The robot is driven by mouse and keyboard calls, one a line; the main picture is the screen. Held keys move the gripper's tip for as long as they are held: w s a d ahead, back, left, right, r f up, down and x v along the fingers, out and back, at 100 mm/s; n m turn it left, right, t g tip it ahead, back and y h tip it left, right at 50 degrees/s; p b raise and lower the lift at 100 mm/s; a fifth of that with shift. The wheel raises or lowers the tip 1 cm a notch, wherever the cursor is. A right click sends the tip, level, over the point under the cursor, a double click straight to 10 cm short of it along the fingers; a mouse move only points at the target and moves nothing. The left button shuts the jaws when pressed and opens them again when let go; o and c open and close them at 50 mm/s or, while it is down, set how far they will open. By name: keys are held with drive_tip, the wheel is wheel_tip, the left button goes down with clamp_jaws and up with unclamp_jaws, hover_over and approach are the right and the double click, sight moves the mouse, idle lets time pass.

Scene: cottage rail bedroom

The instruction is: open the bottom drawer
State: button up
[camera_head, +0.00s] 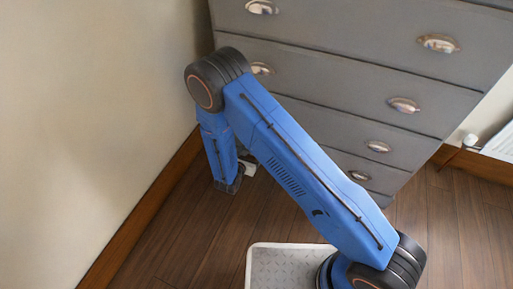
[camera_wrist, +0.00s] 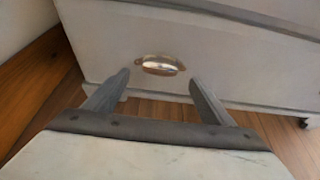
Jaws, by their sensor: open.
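A grey chest of drawers (camera_head: 330,60) stands against the wall, with metal cup handles in rows. The bottom drawer looks shut; its right handle (camera_head: 358,175) shows in the head view, while my arm hides its left side. In the wrist view, a drawer front (camera_wrist: 230,65) near the floor carries one cup handle (camera_wrist: 160,65). My gripper (camera_wrist: 158,79) is open and empty, with its fingers spread to either side below this handle. I cannot tell whether they touch the drawer front.
A beige wall (camera_head: 90,110) with a wooden skirting board (camera_head: 150,208) runs close on the left of my arm. The wooden floor (camera_head: 450,230) is clear at the right front. A white radiator (camera_head: 500,143) is at the right edge.

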drive_tip(key=x, duration=0.6)
drive_tip(key=shift+w+d+f, duration=0.1)
drive_tip(key=shift+w, duration=0.05)
drive_tip(key=shift+c, duration=0.7)
drive_tip(key=c, duration=1.1)
drive_tip(key=s+a, duration=0.3)
drive_tip(key=s, duration=0.5)
drive_tip(key=s+a, duration=0.3)
drive_tip(key=s, duration=0.5)
drive_tip(key=s+a, duration=0.3)
drive_tip(key=s, duration=0.5)
drive_tip(key=shift+s, duration=0.3)
drive_tip(key=shift+c, duration=0.2)
drive_tip(key=o, duration=1.3)
drive_tip(key=shift+s, duration=0.1)
drive_tip(key=v, duration=1.7)
